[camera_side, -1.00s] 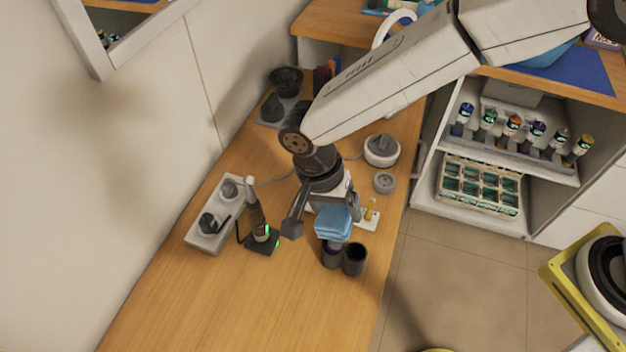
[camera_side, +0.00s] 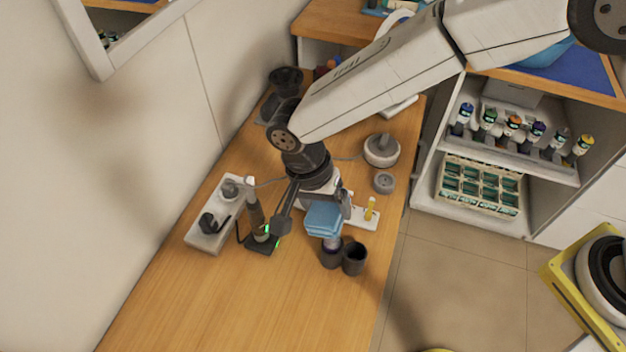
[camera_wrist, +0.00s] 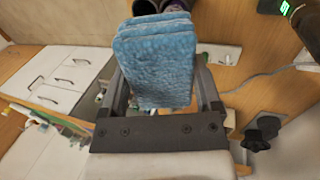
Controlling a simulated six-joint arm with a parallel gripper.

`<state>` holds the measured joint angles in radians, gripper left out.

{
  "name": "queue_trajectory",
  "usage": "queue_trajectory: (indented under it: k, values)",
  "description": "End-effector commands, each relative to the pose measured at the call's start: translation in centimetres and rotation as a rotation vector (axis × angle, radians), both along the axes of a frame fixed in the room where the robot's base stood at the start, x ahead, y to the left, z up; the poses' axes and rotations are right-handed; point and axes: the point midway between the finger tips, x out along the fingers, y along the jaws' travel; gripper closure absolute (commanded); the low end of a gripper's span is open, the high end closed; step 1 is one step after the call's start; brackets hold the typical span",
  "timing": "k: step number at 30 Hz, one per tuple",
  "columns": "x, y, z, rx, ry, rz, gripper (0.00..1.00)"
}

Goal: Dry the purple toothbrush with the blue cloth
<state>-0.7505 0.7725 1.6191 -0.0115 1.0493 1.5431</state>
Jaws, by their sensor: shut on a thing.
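My gripper (camera_side: 316,211) is shut on the folded blue cloth (camera_side: 323,218), above the wooden counter. In the wrist view my gripper (camera_wrist: 161,82) has a finger on each side of the cloth (camera_wrist: 155,60), which hides much of what lies beyond. Two dark cups stand just in front of the cloth: the left cup (camera_side: 331,257) and the right cup (camera_side: 354,259). A small pale purple piece (camera_side: 332,243) shows at the left cup's mouth, under the cloth's edge. I cannot tell for sure that it is the purple toothbrush.
A dark upright device on a green-lit base (camera_side: 262,244) stands left of my gripper, near a grey tray (camera_side: 205,238). A white holder with a yellow item (camera_side: 370,209) is to the right. The counter's front part (camera_side: 240,310) is clear.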

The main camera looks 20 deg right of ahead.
Motion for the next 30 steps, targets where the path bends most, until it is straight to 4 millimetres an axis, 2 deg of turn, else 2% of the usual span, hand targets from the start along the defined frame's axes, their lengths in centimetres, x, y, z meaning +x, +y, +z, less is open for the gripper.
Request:
queue_trajectory:
  k: [21,30]
  values:
    - [-1.6,-1.6,-0.3,-0.004,0.004,0.0,0.66]
    - [-1.5,-1.5,-0.3,-0.006,0.006,0.0,0.66]
